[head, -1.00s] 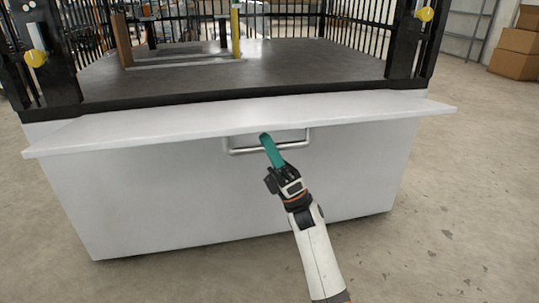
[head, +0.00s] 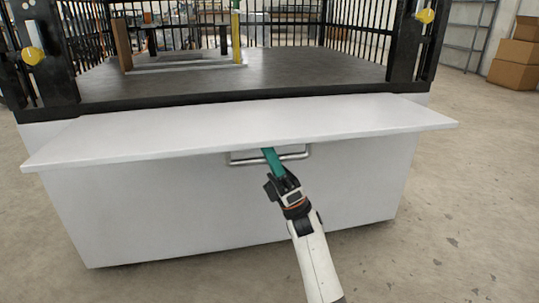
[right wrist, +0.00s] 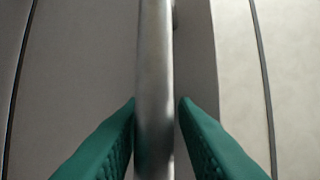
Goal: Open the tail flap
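The white box front carries a metal bar handle (head: 240,160) just under a jutting white panel (head: 250,127). I cannot tell for sure which white part is the tail flap. My right gripper (head: 272,156) reaches up to the handle with its teal fingers. In the right wrist view the bar (right wrist: 154,60) runs vertically between my two fingertips (right wrist: 158,102). The left finger lies close against it. A narrow gap shows between the bar and the right finger, so the gripper is open around or just before the bar. My left gripper is out of view.
A dark floor (head: 290,66) with black railings lies above the white panel, with black posts and yellow knobs (head: 33,55) at the corners. Cardboard boxes (head: 515,65) stand at the far right. The concrete floor (head: 450,200) around the box is clear.

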